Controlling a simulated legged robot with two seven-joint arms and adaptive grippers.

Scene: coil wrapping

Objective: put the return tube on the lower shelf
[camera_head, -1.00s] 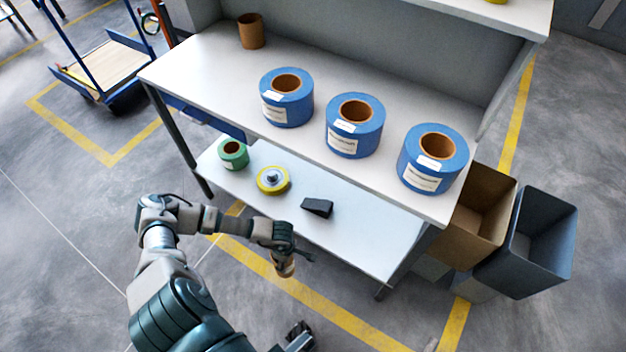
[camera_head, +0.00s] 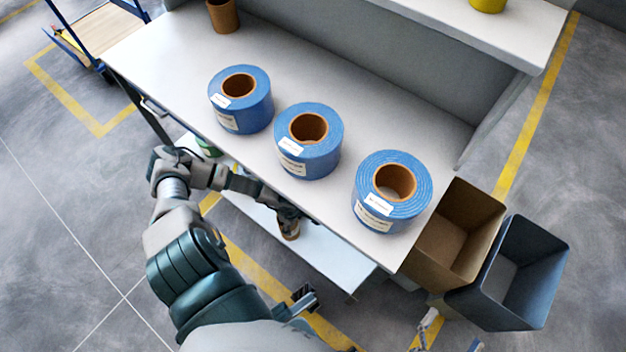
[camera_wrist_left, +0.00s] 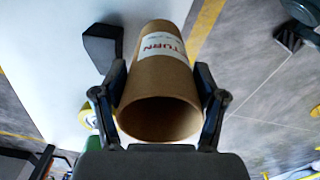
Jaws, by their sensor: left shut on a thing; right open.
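My left gripper (camera_head: 288,213) is shut on the return tube (camera_head: 290,229), a short brown cardboard tube. In the left wrist view the tube (camera_wrist_left: 160,88) lies between both fingers, its open end facing the camera and a white label with red letters on its side. In the head view it overlaps the near part of the white lower shelf (camera_head: 330,257). I cannot tell whether it touches the shelf. In the wrist view the shelf (camera_wrist_left: 45,60) is at the left, bare floor at the right. My right gripper (camera_head: 305,297) is open and empty, lower in the head view, over the floor.
Three blue rolls (camera_head: 308,142) stand on the tabletop (camera_head: 175,65) above the shelf; a brown tube (camera_head: 223,15) stands at its far left. A black wedge (camera_wrist_left: 103,45) lies on the shelf. Brown (camera_head: 455,232) and grey (camera_head: 512,272) bins stand right.

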